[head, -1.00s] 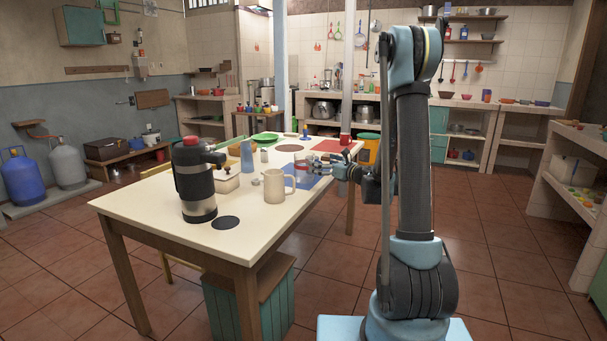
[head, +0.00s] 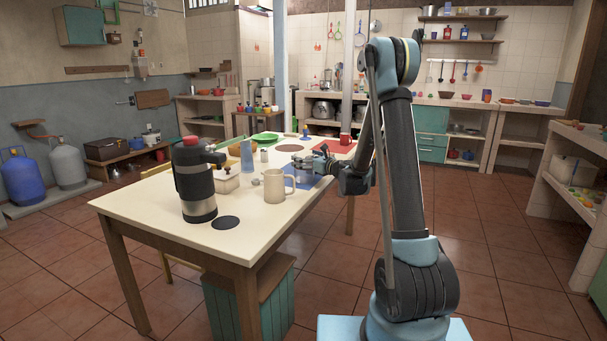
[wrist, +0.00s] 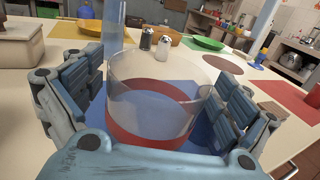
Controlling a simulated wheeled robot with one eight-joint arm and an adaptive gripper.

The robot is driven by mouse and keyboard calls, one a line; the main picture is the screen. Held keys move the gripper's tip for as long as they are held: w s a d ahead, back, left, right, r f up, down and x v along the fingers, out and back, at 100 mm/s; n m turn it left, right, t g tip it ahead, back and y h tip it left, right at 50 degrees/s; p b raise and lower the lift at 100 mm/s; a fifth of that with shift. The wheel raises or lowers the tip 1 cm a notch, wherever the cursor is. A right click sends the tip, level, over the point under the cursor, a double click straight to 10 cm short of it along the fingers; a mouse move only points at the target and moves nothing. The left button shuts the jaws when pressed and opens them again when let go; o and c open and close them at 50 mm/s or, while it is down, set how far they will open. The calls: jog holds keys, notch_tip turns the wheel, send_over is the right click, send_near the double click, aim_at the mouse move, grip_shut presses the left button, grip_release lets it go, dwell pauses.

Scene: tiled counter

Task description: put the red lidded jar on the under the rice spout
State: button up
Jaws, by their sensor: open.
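A clear jar (wrist: 155,88) with a red band low on it stands on the blue mat (wrist: 206,133) in the wrist view. I cannot make out a lid, or whether this is the red lidded jar. My gripper (wrist: 152,110) is open, with one finger on each side of the jar; whether either touches it is unclear. In the head view my gripper (head: 312,162) is low over the table's right side and largely hides the jar. No rice spout can be clearly identified; a pale fixture (head: 141,66) hangs on the left back wall.
A beige pitcher (head: 275,187), a black flask with a red top (head: 194,180) and a blue tall cup (head: 247,157) stand on the table (head: 165,208). Two shakers (wrist: 154,45) and a green plate (wrist: 208,43) lie beyond the jar.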

jog(key=shift+r, duration=0.1)
jog(key=c, duration=2.1)
